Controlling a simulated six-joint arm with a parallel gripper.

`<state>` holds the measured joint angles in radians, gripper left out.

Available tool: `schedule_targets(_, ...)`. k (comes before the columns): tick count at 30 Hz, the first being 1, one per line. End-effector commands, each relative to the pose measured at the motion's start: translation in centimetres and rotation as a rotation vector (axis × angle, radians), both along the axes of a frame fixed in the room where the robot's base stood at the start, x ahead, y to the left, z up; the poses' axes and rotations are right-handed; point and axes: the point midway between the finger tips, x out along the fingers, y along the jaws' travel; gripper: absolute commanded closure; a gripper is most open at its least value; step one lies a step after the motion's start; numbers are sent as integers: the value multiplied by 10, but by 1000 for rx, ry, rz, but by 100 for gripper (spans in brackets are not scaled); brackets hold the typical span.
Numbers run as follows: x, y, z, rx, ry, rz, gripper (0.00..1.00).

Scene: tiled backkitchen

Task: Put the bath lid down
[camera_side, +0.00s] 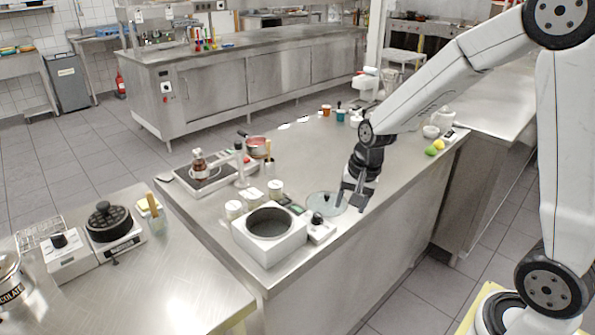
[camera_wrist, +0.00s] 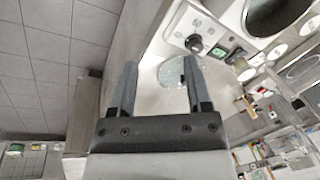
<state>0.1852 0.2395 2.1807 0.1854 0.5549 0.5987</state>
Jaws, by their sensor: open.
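The bath (camera_side: 247,240) is a white box with a wide round opening, standing on the steel counter; its dark opening faces up uncovered. Its control part with a black knob (camera_side: 317,218) is at its right, and this knob also shows in the wrist view (camera_wrist: 194,43). The bath lid (camera_side: 325,203), a clear round disc, appears to lie flat on the counter right of the bath. In the wrist view the lid (camera_wrist: 170,73) shows between and beyond my fingers. My gripper (camera_side: 350,203) is open and empty, pointing down just right of the lid.
A hotplate (camera_side: 212,178) with a bottle and a red pot (camera_side: 257,147) are further back left. Limes and lemons (camera_side: 435,147) lie at the right. The counter's front edge is close to my gripper.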

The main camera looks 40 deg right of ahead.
Motion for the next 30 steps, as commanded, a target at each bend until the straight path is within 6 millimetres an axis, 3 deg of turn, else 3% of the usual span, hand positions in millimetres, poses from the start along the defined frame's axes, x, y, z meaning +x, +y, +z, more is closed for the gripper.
schedule_targets(6, -53, 34, -7, -141, -37, 488, 37)
schedule_targets(12, -86, 49, -13, -226, -62, 802, 37)
schedule_targets(18, -97, 54, -15, -255, -70, 909, 37)
schedule_targets(30, -97, 53, -15, -254, -69, 908, 37)
